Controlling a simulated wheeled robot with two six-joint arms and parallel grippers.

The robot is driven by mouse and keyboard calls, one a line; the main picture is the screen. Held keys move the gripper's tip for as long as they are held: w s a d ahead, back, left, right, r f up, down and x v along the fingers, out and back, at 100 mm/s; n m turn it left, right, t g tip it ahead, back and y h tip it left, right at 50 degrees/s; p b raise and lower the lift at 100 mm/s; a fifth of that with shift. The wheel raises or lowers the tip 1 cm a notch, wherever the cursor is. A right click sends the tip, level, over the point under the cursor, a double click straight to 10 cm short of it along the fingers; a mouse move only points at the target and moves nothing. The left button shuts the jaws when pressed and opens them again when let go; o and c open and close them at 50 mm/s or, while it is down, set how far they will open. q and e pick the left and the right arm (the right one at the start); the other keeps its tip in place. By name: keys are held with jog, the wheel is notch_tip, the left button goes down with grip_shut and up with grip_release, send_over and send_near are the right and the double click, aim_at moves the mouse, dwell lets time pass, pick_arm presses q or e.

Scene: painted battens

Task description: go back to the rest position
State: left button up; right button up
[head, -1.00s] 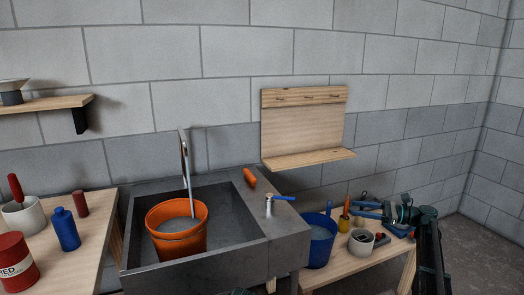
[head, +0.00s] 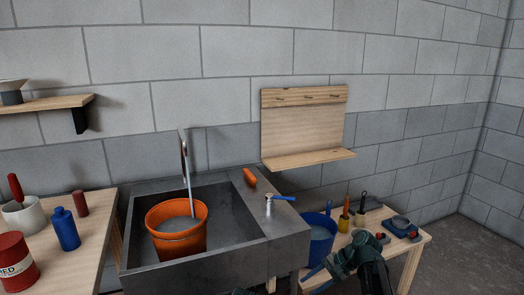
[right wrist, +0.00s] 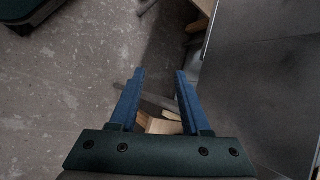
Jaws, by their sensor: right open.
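My right gripper (head: 313,276) is low at the front of the head view, beside the low bench and below the blue bucket. Its blue fingers are apart with nothing held, as the right wrist view (right wrist: 160,98) shows. Pale wood pieces show beyond and below the fingers there, with grey floor to the left. My left gripper does not show; a small dark bit at the head view's bottom edge is too little to name.
The sink (head: 283,238) holds an orange bucket (head: 177,242). A blue bucket (head: 320,240) stands left of the low bench (head: 413,250), which bears brushes and several tools. A wooden wall shelf (head: 308,158) hangs above. A table (head: 100,228) with containers is at left.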

jog(key=s+d+f+n+h, duration=0.1)
jog(key=s+f+n+h, duration=0.3)
jog(key=s, duration=0.4)
jog(key=s+f+n+h, duration=0.1)
jog(key=s+n+h, duration=0.35)
jog(key=s, duration=0.35)
jog(key=s+a+n+g, duration=0.1)
jog(key=s+a+n, duration=0.4)
jog(key=a, duration=0.5)
notch_tip(320, 180, up, 15)
jog(key=p, duration=1.5)
jog(key=shift+a+h, duration=0.35)
jog(key=shift+a, duration=0.05)
